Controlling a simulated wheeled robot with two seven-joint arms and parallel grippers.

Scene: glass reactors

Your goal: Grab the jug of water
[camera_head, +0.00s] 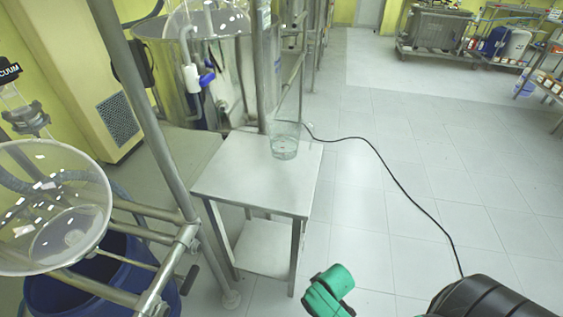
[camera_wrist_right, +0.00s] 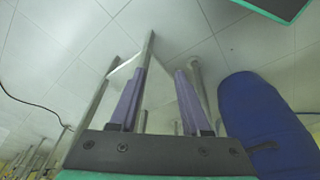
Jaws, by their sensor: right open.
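The jug (camera_head: 285,146) is a clear, tall glass vessel. It stands upright near the back edge of a small metal table (camera_head: 250,178) in the head view, with what looks like a little water at its bottom. Its upper part blends into the glass and posts behind. My right gripper (camera_wrist_right: 162,85) shows in the right wrist view with its two purple fingers apart and nothing between them. It is away from the jug, which I cannot make out in that view. My left gripper is out of view.
A blue drum (camera_head: 100,275) and a glass vessel on a metal frame (camera_head: 190,235) stand left of the table. A large glass reactor (camera_head: 205,65) is behind. A black cable (camera_head: 395,180) crosses the otherwise clear floor at right. Carts (camera_head: 435,30) stand far back.

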